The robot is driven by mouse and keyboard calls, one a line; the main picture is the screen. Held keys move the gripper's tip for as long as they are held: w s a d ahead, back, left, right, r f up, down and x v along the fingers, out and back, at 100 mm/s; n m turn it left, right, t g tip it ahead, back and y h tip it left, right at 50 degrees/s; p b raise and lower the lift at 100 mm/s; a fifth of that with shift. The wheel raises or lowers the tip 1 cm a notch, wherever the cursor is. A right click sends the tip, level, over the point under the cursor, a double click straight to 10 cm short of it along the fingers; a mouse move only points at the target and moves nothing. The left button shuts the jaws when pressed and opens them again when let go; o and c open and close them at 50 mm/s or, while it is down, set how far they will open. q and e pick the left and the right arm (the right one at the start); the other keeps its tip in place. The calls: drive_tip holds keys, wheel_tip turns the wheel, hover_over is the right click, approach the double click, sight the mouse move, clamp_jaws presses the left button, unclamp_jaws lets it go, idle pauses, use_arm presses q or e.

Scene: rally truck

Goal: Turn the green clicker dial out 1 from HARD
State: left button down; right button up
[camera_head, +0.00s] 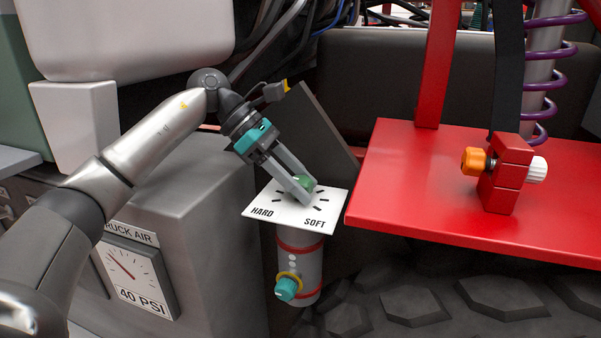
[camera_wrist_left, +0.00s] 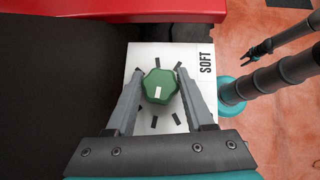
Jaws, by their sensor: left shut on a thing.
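The green clicker dial (camera_head: 304,181) sits on a white plate (camera_head: 329,206) marked HARD at its left and SOFT at its right in the head view. My left gripper (camera_head: 303,192) is shut on the dial from above, tilted. In the left wrist view the green dial (camera_wrist_left: 160,86) is between the two fingers, and its white mark points down toward the gripper's palm. Black ticks ring the dial. SOFT shows at the right there; the HARD label is not visible in that view. My right gripper (camera_wrist_left: 258,50) shows small at the upper right of the wrist view, its fingers apart and empty.
Below the plate is a grey cylinder with red bands and a teal knob (camera_head: 286,288). A red shelf (camera_head: 400,200) with an orange-and-white knob block (camera_head: 505,175) is to the right. A grey box with a pressure gauge (camera_head: 135,275) is at the left.

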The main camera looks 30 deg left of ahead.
sight(300, 180)
idle(0.3)
use_arm(q)
drive_tip(key=shift+c, duration=1.4)
unclamp_jaws()
drive_tip(key=shift+r, duration=0.15)
wheel_tip(300, 180, up, 20)
drive_tip(key=p, duration=0.3)
